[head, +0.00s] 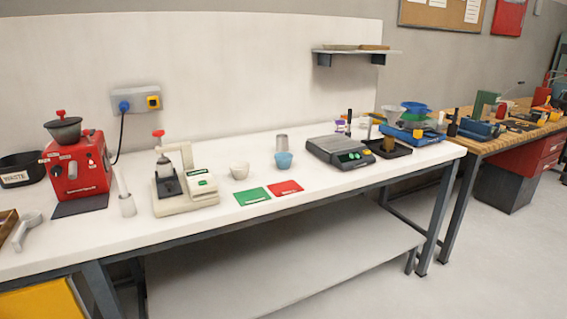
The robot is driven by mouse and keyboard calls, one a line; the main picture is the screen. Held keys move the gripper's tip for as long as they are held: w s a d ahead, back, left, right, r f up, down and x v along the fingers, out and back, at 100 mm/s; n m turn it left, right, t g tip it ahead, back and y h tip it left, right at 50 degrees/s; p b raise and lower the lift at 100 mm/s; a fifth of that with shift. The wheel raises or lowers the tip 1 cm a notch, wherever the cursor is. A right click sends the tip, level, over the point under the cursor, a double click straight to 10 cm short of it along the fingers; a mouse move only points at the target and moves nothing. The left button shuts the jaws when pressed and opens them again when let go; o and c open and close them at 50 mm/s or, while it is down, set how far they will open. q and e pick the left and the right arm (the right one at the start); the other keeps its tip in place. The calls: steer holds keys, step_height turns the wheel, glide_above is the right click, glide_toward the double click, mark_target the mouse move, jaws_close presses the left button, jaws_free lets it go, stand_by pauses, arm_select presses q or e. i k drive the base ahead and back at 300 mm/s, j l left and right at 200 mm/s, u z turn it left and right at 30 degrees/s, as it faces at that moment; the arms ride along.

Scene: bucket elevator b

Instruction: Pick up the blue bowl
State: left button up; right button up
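A small light-blue bowl (284,161) stands upright on the white workbench (330,198), just behind the red card and left of the black scale. A larger, darker blue bowl-like pan (413,107) sits farther right, near the end of the bench, by a blue device. Neither of my grippers shows in the head view, and nothing is touching the light-blue bowl.
A white cup (239,170) stands left of the light-blue bowl, and a grey metal cup (281,143) behind it. Green (252,196) and red (285,187) cards lie in front. A black scale (339,151) stands right.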

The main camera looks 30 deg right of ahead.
mark_target(284, 162)
steer(key=i+l, duration=0.15)
steer(key=l, duration=0.2)
steer(key=i+l, duration=0.15)
steer(key=l, duration=0.15)
steer(key=i+l, duration=0.2)
steer(key=l, duration=0.15)
steer(key=i+l, duration=0.15)
steer(key=l, duration=0.15)
steer(key=z, duration=0.05)
